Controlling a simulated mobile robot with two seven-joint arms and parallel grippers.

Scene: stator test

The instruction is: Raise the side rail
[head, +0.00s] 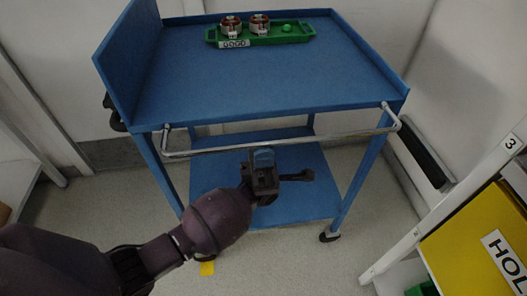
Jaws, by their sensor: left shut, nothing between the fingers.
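A blue cart (262,88) stands in front of me in the head view. A shiny metal rail (215,150) runs along the near side of its top shelf, joined near both front corners. The rail sits a little below the shelf edge and out toward me. My left gripper (264,157) is at the middle of the rail, with its tips just below the bar in the picture. It is shut with nothing in it. I cannot tell whether it touches the rail. My right gripper is not in view.
A green tray (261,40) with two round copper-coloured parts stands at the cart's back edge. The rest of the top shelf is clear. A white rack with a yellow bin (474,240) stands at the right. The wall is close behind the cart.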

